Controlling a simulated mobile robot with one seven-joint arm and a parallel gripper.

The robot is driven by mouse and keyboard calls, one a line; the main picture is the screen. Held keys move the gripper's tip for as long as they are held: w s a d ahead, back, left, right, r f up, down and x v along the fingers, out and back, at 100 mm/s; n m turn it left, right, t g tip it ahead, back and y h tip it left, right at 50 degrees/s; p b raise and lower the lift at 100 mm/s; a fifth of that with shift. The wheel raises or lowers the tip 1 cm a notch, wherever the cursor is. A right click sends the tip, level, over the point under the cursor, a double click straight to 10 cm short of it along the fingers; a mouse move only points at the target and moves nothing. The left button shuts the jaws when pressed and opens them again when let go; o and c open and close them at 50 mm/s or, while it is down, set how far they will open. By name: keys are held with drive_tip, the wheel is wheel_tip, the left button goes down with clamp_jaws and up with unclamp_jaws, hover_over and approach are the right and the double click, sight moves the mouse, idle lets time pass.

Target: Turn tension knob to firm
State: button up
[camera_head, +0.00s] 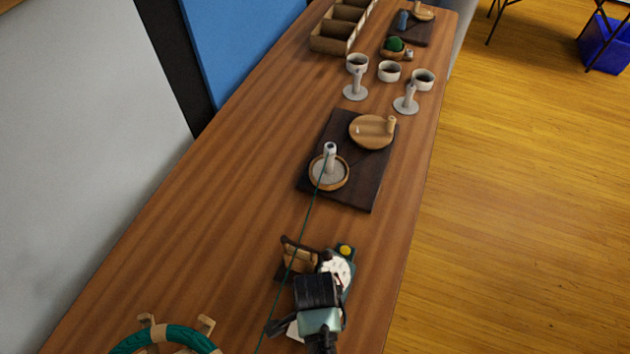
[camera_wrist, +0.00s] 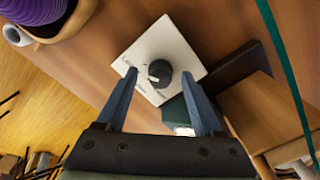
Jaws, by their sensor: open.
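The tension knob (camera_wrist: 159,73) is a dark round knob with a light pointer mark, set on a white square plate (camera_wrist: 178,46) with small printed marks that I cannot read. My gripper (camera_wrist: 160,74) is open, and in the wrist view its two blue fingertips lie on either side of the knob. I cannot tell whether they touch it. In the head view my gripper (camera_head: 322,282) is over the near part of the table and hides the knob. Part of the white plate (camera_head: 338,268) shows beyond it.
A green thread (camera_head: 302,235) runs close beside my gripper, from a spool post (camera_head: 330,158) on a dark board (camera_head: 352,200). A wooden block (camera_head: 299,258) stands just left. A teal yarn ring (camera_head: 160,336) is near left. Pale cups and stands are farther back. The table's left middle is clear.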

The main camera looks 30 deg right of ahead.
drive_tip(key=shift+f, duration=0.1)
clamp_jaws()
idle(0.3)
